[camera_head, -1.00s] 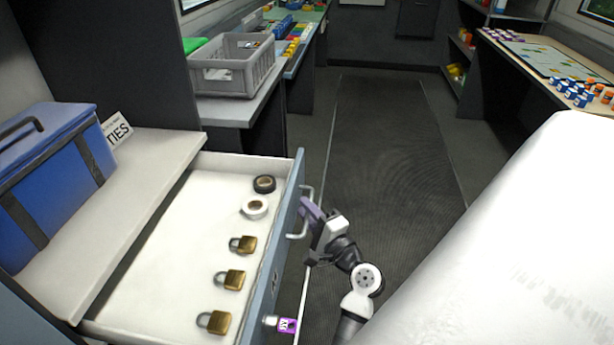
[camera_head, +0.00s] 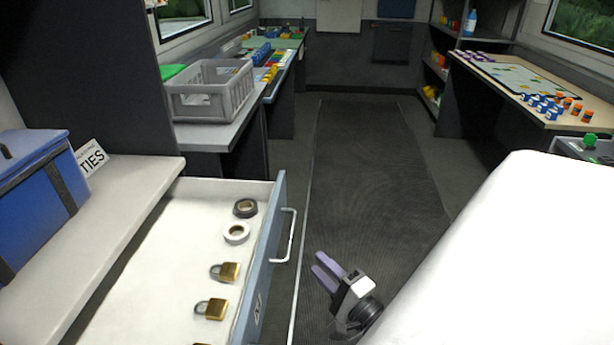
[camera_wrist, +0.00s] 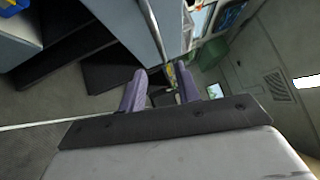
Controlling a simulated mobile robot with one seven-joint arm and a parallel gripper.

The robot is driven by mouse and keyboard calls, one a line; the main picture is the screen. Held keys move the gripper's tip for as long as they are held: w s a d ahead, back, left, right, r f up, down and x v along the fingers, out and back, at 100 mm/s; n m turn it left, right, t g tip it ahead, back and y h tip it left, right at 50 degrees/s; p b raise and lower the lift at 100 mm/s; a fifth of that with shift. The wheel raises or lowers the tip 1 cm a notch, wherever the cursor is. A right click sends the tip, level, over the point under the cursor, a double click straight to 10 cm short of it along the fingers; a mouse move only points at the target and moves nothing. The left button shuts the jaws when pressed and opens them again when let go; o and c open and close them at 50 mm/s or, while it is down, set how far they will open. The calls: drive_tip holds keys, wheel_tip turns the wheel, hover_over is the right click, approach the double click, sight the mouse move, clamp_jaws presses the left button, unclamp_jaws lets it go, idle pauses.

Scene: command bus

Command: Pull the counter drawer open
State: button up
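The counter drawer (camera_head: 262,262) stands pulled out from under the counter, its blue-grey front facing the aisle. Its white handle (camera_head: 289,235) is a bar on that front, with nothing around it. The wrist view also shows the open fingers (camera_wrist: 158,88).
A blue case (camera_head: 38,195) and a "TIES" sign (camera_head: 91,157) stand on the counter at left. A grey crate (camera_head: 208,92) sits on the farther counter. The aisle floor (camera_head: 365,160) is clear. A table with small bottles (camera_head: 548,104) is at right.

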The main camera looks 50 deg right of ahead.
drive_tip(key=shift+s+a+f, duration=0.1)
drive_tip(key=shift+s+a, duration=0.05)
drive_tip(key=shift+s, duration=1.05)
